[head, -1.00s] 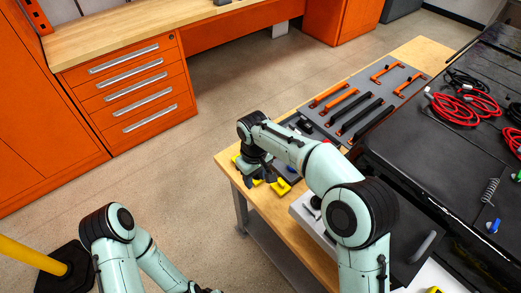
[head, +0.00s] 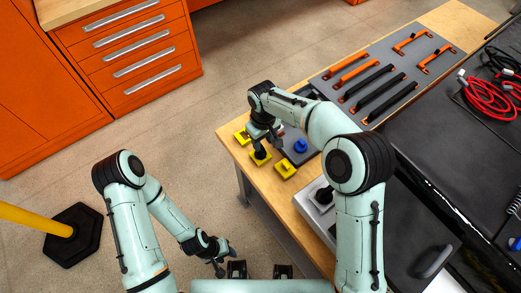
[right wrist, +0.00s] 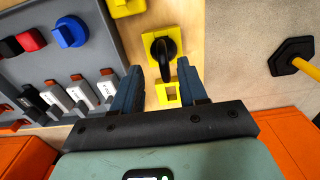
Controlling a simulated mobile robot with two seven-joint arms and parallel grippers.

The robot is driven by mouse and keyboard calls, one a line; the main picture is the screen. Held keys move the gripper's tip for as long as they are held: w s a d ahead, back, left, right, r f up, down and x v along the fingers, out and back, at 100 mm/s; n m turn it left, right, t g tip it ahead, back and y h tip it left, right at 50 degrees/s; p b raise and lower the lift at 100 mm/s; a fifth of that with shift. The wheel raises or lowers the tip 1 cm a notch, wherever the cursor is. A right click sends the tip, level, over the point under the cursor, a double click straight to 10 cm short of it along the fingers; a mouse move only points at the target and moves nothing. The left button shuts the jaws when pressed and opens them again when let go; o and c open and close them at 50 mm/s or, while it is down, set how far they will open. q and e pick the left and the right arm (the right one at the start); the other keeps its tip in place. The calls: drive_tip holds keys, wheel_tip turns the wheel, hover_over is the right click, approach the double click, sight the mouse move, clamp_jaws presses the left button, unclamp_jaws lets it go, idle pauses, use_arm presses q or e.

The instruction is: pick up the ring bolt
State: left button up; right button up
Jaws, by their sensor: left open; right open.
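A black ring-topped piece, which looks like the ring bolt (right wrist: 165,46), stands in a yellow holder (right wrist: 171,94) in the right wrist view. In the head view the ring bolt (head: 261,153) is small and partly covered by my right gripper (head: 268,138). My right gripper (right wrist: 160,67) is open, its two blue-grey fingers pointing toward the ring bolt, one on either side in the picture. Whether they are level with it I cannot tell. My left gripper (head: 222,264) is open and empty, low beside the table, away from the bolt.
Other yellow holders (head: 285,171) stand near the table edge. A grey panel with a blue knob (right wrist: 69,32) and several switches lies beside them. A grey board with handles (head: 378,90) lies further along the table. A yellow post (head: 38,219) stands on the floor.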

drive_tip(key=f, duration=0.5)
drive_tip(key=shift+w+a+f, duration=0.15)
drive_tip(key=shift+a+f, duration=0.2)
drive_tip(key=shift+a, duration=0.05)
clamp_jaws()
